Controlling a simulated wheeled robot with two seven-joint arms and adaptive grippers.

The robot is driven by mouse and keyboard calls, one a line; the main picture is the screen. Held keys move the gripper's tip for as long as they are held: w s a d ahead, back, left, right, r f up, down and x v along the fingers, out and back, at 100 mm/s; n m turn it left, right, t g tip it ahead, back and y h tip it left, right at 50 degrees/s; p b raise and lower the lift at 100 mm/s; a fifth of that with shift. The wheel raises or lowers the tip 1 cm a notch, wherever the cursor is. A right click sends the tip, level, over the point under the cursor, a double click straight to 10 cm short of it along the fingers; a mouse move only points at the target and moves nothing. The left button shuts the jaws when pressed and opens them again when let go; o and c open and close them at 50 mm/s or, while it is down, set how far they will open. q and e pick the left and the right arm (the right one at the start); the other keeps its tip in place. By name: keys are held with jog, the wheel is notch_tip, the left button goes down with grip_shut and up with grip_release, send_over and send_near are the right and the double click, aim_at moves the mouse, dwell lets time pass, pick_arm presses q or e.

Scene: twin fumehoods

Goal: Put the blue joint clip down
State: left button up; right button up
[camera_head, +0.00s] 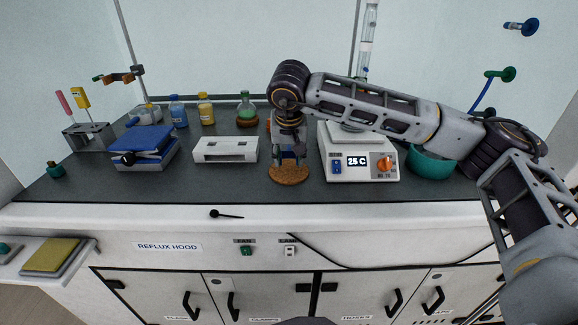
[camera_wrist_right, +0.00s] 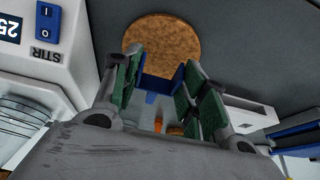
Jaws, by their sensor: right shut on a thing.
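My right gripper (camera_head: 288,158) points down over a round cork mat (camera_head: 289,175) on the dark worktop. In the right wrist view its green-padded fingers (camera_wrist_right: 162,68) are closed on the blue joint clip (camera_wrist_right: 158,84). The clip lies between the fingertips, with the cork mat (camera_wrist_right: 160,36) just beyond it. I cannot tell whether the clip touches the cork. In the head view the clip is mostly hidden by the gripper. My left gripper is not in view.
A hotplate (camera_head: 360,170) reading 25 C stands close right of the cork mat. A white slotted rack (camera_head: 225,150) stands to its left. A black spatula-like tool (camera_head: 226,214) lies on the front ledge.

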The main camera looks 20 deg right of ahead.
aim_at(289, 173)
jog(key=shift+f, duration=1.35)
jog(key=shift+f+b, duration=0.35)
jog(key=shift+f, duration=0.2)
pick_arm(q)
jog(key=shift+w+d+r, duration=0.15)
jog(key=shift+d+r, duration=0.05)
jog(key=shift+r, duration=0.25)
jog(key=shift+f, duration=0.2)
pick_arm(e)
jog(key=shift+f, duration=0.1)
jog(key=o, duration=1)
jog(key=shift+c, duration=0.2)
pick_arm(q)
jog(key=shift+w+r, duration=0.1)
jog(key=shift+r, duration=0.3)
